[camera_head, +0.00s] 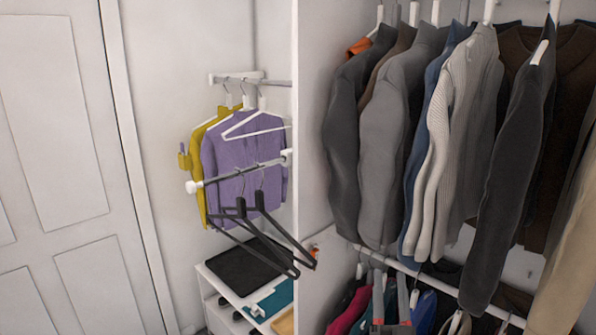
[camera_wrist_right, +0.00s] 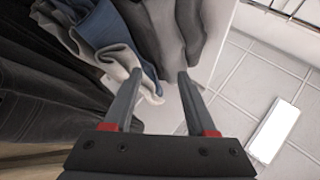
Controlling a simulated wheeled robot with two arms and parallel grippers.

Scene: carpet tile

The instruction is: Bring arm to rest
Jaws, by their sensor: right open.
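My right gripper (camera_head: 390,280) shows at the lower edge of the head view, its two grey fingers pointing up in front of the lower clothes rail. In the right wrist view the right gripper (camera_wrist_right: 159,74) has its fingers apart with nothing held between them. Hanging garments lie beyond the fingertips there, including a blue garment (camera_wrist_right: 98,25) and a light grey one (camera_wrist_right: 65,32). I cannot tell how close the fingers are to them. My left gripper is in neither view.
Dark jackets (camera_head: 350,140) and other garments hang from the upper rail. A white lower rail (camera_head: 425,276) carries more clothes. Black empty hangers (camera_head: 262,232) and a purple sweater (camera_head: 240,160) hang left of the white partition (camera_head: 311,120). A shelf unit (camera_head: 222,283) stands below. A door (camera_head: 70,180) is at left.

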